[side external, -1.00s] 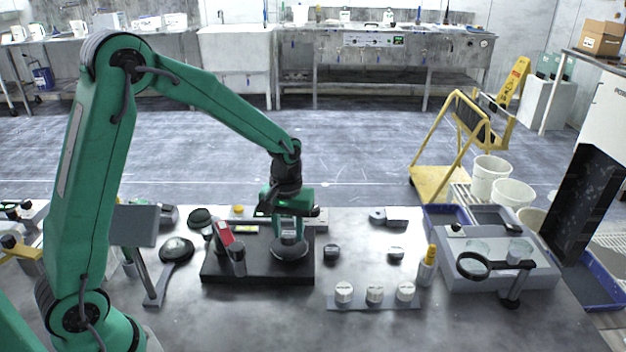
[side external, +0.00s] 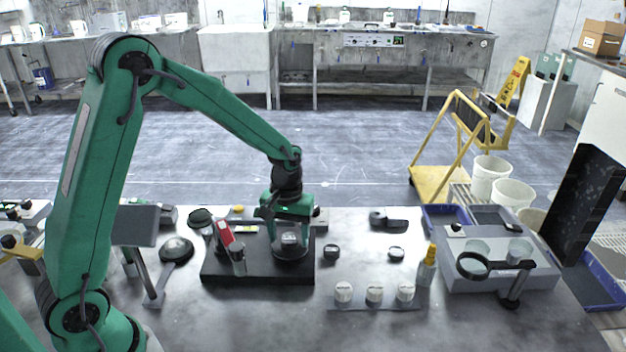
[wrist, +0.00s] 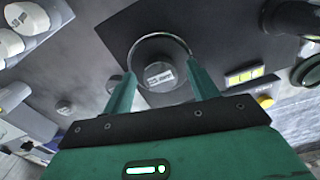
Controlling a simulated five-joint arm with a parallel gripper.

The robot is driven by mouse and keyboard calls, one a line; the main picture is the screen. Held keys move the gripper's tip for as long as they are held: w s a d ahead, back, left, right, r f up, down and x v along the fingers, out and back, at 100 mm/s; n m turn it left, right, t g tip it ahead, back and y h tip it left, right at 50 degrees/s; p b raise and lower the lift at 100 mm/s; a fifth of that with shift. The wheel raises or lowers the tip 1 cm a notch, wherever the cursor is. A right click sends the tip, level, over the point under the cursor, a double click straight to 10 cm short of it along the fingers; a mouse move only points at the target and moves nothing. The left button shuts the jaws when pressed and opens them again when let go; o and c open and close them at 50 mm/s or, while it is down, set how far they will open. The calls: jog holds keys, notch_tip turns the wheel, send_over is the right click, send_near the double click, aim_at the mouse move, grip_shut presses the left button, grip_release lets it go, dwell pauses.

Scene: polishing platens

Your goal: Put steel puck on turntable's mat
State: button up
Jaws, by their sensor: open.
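The turntable is a round disc with a pale rim (side external: 291,255) on a dark base block (side external: 260,271). In the wrist view, its rim (wrist: 185,44) curves around the puck. The steel puck (side external: 290,239) is a short grey cylinder with a pale label. It stands upright on the disc. The puck (wrist: 158,77) also shows between my fingers in the wrist view. My gripper (side external: 290,248) is open and low over the disc, one finger on each side of the puck. The mat's surface is mostly hidden under the puck.
A red-topped item (side external: 224,233) and a dark cylinder (side external: 238,261) stand left of the disc. A small dark puck (side external: 331,251) lies to the right. A magnifier (side external: 473,265) is at the far right.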

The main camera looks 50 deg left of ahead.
aim_at(289, 238)
jog(key=shift+r, duration=0.1)
notch_tip(289, 238, up, 12)
dwell(0.7)
jog(key=shift+r, duration=0.1)
dwell(0.4)
jog(key=s+r+m+t, duration=0.2)
jog(key=s+r+m, duration=0.1)
jog(key=s, duration=0.7)
jog(key=s+d+r+m+t, duration=0.1)
jog(key=s+r+m+t, duration=0.2)
jog(key=s, duration=0.6)
jog(key=shift+s+d+r+m+t, duration=0.2)
jog(key=shift+s+m+t, duration=0.1)
jog(key=shift+s+m, duration=0.1)
